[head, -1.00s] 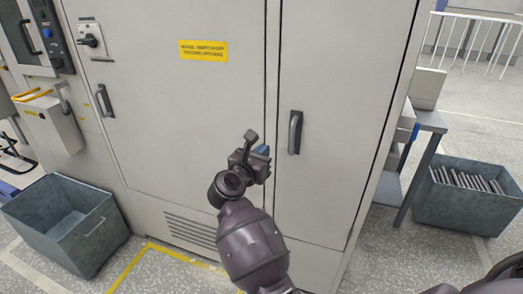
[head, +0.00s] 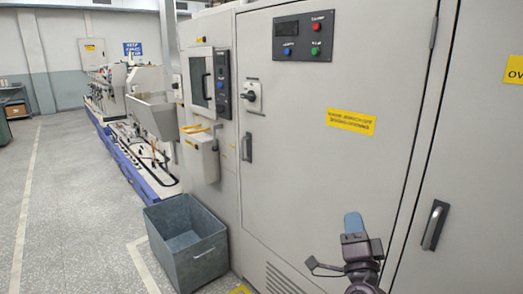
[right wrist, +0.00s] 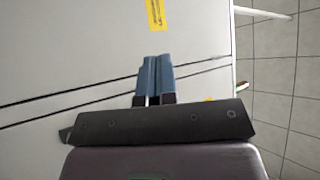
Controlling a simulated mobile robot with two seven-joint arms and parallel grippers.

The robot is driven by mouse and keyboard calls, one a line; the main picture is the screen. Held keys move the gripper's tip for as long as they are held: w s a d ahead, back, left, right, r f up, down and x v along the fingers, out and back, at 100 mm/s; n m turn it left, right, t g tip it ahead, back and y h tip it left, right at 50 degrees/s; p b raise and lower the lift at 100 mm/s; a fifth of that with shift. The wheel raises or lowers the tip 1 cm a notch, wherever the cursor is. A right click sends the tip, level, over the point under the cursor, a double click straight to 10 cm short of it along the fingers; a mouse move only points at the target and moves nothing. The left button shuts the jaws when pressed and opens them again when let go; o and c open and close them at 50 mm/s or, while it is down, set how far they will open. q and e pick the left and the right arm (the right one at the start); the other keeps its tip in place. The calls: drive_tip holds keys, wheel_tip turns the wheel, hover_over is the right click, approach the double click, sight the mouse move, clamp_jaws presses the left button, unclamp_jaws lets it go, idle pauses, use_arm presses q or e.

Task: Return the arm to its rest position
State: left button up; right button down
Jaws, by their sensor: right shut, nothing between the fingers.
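My right gripper (head: 354,222) is at the lower right of the head view, in front of the grey cabinet (head: 300,160). Its blue fingertips point up. In the right wrist view the two blue fingers (right wrist: 154,76) lie side by side, shut with nothing between them. The cabinet face with its dark door seams fills most of that view behind the fingers. I cannot tell the gap between the gripper and the cabinet. My left gripper is not in view.
A grey metal bin (head: 187,243) stands on the floor left of the cabinet. A black door handle (head: 434,225) sticks out right of my gripper. A row of machines (head: 125,110) runs back along a blue base. The floor at the left (head: 60,200) is clear.

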drive_tip(key=s+d+f+n+g+y, duration=0.15)
drive_tip(key=s+f+n+g, duration=0.25)
drive_tip(key=s+f+n, duration=0.45)
drive_tip(key=s+d+f+n+g+y, duration=0.15)
drive_tip(key=s+f+n+g, duration=0.3)
drive_tip(key=f, duration=0.75)
drive_tip(key=s+d+f+n+g, duration=0.1)
drive_tip(key=s+d+f+g, duration=0.1)
drive_tip(key=s+f, duration=0.4)
drive_tip(key=s+d+f+g+h, duration=0.1)
drive_tip(key=s+f, duration=0.5)
drive_tip(key=s, duration=0.6)
drive_tip(key=shift+d+f+n+g, duration=0.15)
drive_tip(key=shift+d+n+g, duration=0.25)
drive_tip(key=shift+g, duration=0.25)
drive_tip(key=shift+s, duration=0.1)
